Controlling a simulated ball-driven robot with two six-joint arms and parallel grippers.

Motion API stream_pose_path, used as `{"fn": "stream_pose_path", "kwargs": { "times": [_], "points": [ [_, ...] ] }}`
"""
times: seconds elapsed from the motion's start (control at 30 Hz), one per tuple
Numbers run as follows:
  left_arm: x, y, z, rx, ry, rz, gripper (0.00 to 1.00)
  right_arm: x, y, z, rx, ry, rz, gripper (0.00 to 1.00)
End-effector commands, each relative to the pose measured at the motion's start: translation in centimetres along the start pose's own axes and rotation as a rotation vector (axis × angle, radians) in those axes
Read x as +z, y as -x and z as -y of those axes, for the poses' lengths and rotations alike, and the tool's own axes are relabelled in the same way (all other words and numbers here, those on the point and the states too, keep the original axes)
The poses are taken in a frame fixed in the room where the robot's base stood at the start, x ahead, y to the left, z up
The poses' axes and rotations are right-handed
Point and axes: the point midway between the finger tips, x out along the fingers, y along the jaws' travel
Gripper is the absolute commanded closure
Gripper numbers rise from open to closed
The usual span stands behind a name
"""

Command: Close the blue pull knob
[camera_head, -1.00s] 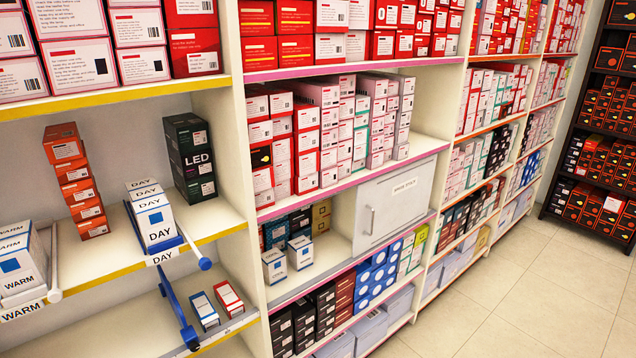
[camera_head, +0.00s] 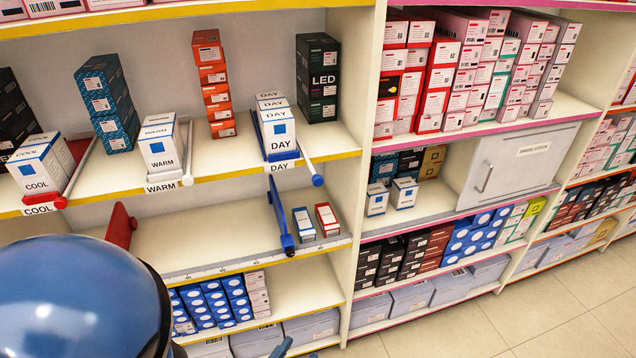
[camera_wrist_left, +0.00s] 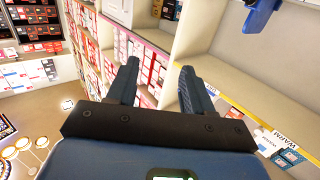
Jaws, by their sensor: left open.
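The blue pull knob (camera_head: 317,180) is the round end of a white rod (camera_head: 305,155) beside the white DAY boxes (camera_head: 278,130) on the yellow-edged shelf. It sticks out past the shelf's front edge. My left gripper (camera_head: 300,350) shows only as small blue tips at the bottom edge of the head view, below and apart from the knob. In the left wrist view my left gripper (camera_wrist_left: 157,75) is open with nothing between its fingers. A blue piece (camera_wrist_left: 262,15) shows at the top right there; I cannot tell which part it is. My right gripper is not in view.
A red knob (camera_head: 61,202) and a white knob (camera_head: 187,180) stick out by the COOL and WARM boxes. A blue divider (camera_head: 280,220) and a red divider (camera_head: 121,225) stand on the shelf below. A white sliding door (camera_head: 520,165) is at right. The floor (camera_head: 560,310) is clear.

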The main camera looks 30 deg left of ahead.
Motion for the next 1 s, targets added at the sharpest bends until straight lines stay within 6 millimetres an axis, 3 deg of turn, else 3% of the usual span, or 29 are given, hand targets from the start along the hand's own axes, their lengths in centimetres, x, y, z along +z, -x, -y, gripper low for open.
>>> {"fn": "stream_pose_path", "kwargs": {
  "times": [0.03, 0.17, 0.3, 0.47, 0.57, 0.7, 0.77, 0.87, 1.0],
  "points": [
    [0.0, 0.0, 0.0, 0.001, 0.0, 0.0, 0.57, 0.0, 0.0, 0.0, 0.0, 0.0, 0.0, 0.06],
    [-0.5, -0.3, -0.5, 0.025, 0.0, -0.009, 0.77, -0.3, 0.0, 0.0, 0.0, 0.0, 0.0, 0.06],
    [-3.0, -2.8, -2.4, 0.101, 0.003, -0.091, 0.98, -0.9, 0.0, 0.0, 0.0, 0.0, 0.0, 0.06],
    [-7.6, -7.1, -6.8, 0.236, -0.071, -0.229, 1.0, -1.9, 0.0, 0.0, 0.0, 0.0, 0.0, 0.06],
    [-9.8, -10.0, -10.5, 0.301, -0.264, -0.279, 1.0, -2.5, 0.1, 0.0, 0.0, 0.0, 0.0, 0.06],
    [-12.5, -13.9, -14.9, 0.293, -0.701, -0.322, 1.0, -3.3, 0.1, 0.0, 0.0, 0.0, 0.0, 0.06],
    [-13.7, -15.6, -16.2, 0.247, -0.926, -0.326, 1.0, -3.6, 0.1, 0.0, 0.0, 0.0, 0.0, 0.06],
    [-16.0, -18.0, -17.0, 0.128, -1.299, -0.294, 1.0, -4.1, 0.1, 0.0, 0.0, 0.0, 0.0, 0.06],
    [-19.0, -20.0, -15.9, -0.071, -1.757, -0.148, 1.0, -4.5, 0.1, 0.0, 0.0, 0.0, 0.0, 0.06]
  ]
}}
